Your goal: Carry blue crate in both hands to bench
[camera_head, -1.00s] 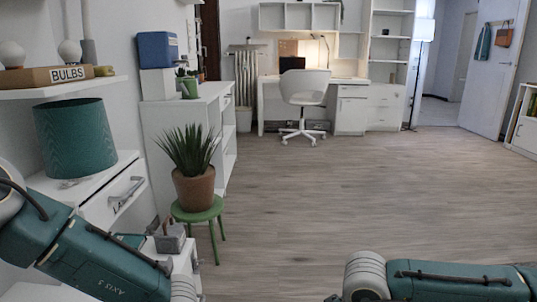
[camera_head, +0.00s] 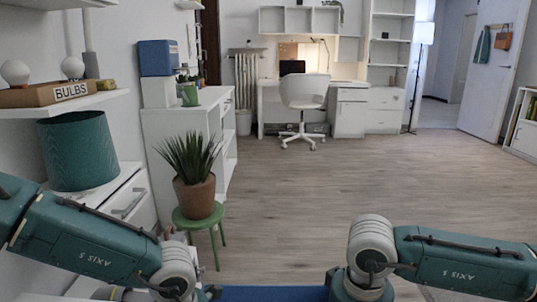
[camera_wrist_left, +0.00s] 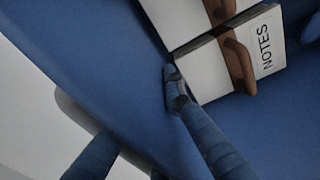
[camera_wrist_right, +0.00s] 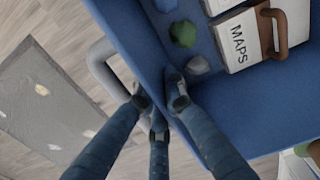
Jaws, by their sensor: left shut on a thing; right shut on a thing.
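The blue crate (camera_head: 262,294) shows only as a strip at the bottom edge of the head view, between my two wrists. In the left wrist view its blue wall (camera_wrist_left: 95,50) and a white box labelled NOTES (camera_wrist_left: 215,70) show. My left gripper (camera_wrist_left: 150,108) is shut on the crate's edge, one finger inside and the other partly hidden. In the right wrist view my right gripper (camera_wrist_right: 160,96) is shut on the crate's wall (camera_wrist_right: 130,40) by a grey handle (camera_wrist_right: 103,68). A MAPS box (camera_wrist_right: 240,40) lies inside. I cannot tell which furniture is the bench.
A potted plant (camera_head: 196,195) stands on a green stool (camera_head: 188,224) close ahead on the left. White cabinets and a teal lamp (camera_head: 78,150) line the left side. A white desk (camera_head: 270,97) and chair (camera_head: 303,92) stand at the back. The middle floor is clear.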

